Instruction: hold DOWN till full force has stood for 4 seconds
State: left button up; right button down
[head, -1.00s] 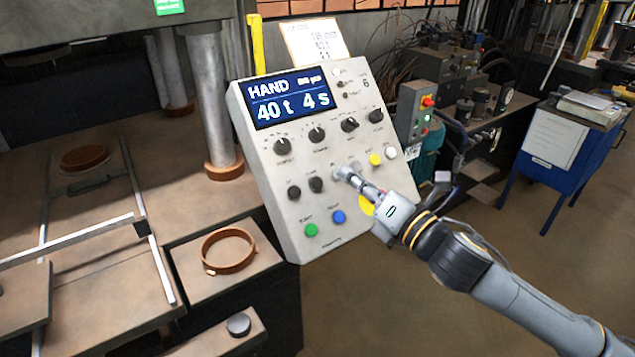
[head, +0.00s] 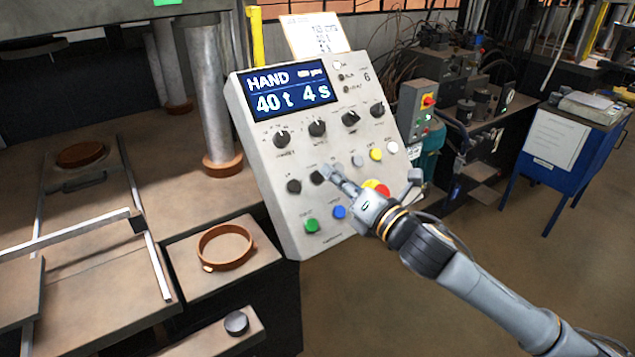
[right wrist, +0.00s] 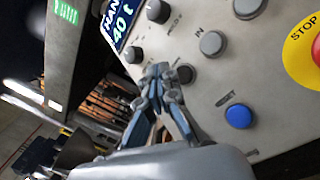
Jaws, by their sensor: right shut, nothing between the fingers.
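The grey control panel (head: 350,135) fills the middle of the head view. Its blue display (head: 290,92) reads HAND, 40 t, 4 s. The black DOWN button (head: 316,178) is in the lower row, right of the black UP button (head: 294,187). My right gripper (head: 326,171) is shut and empty, its tips at the DOWN button in the picture. In the right wrist view the shut fingertips (right wrist: 160,72) are beside a dark button (right wrist: 185,73) and partly over the panel. Whether they touch or press it I cannot tell. My left gripper is out of view.
A grey button (head: 357,160) and a red-and-yellow stop button (head: 378,187) are close to my right gripper. Green (head: 312,226) and blue (head: 339,212) buttons sit below. A brown ring (head: 225,247) lies on the block to the left.

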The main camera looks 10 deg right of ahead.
aim_at(317, 177)
jog(key=shift+w+a+f, duration=0.25)
jog(key=shift+w+f, duration=0.3)
jog(key=shift+w, duration=0.1)
dwell(1.1)
jog(key=shift+w+a+f, duration=0.1)
jog(key=shift+w+f, duration=0.15)
jog(key=shift+w, duration=0.05)
